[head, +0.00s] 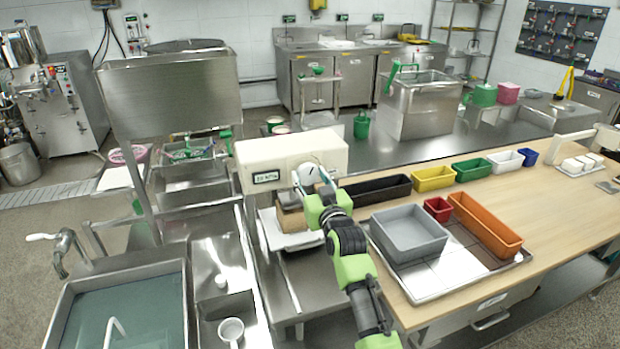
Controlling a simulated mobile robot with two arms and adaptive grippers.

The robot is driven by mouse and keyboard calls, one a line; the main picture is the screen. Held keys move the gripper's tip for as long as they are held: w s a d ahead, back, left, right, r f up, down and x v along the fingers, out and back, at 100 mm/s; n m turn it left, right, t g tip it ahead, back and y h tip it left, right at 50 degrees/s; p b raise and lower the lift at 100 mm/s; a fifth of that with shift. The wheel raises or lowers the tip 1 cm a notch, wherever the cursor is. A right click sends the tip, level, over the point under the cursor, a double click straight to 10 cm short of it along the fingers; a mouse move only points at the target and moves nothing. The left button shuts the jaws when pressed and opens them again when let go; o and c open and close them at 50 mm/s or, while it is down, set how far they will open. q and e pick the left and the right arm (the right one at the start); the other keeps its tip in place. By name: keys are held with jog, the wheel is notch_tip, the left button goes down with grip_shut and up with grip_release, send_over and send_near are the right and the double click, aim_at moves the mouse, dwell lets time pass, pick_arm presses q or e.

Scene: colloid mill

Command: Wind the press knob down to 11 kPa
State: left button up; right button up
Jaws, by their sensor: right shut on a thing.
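The press is a cream-white box (270,153) at the near left end of the wooden table. Its small dark display (266,177) shows a kPa reading, but the digits are too small to read surely. The round pale press knob (309,172) sits on the front of the box, right of the display. My right gripper (315,187) is at the knob and shut on it, hiding its lower part. A brown block (291,211) on a white tray (287,241) is under the press. My left gripper is not in view.
Right of my right arm, a grey bin (408,233), a red bin (438,209) and an orange bin (484,224) stand on a metal tray (448,283). A black bin (376,189) lies behind. Sinks (122,306) are at left. The table's right front is clear.

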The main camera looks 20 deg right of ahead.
jog(key=shift+r+m+p, duration=0.15)
jog(key=shift+m+p, duration=0.15)
jog(key=shift+m, duration=0.7)
jog(key=o, duration=1.1)
jog(key=s, duration=1.2)
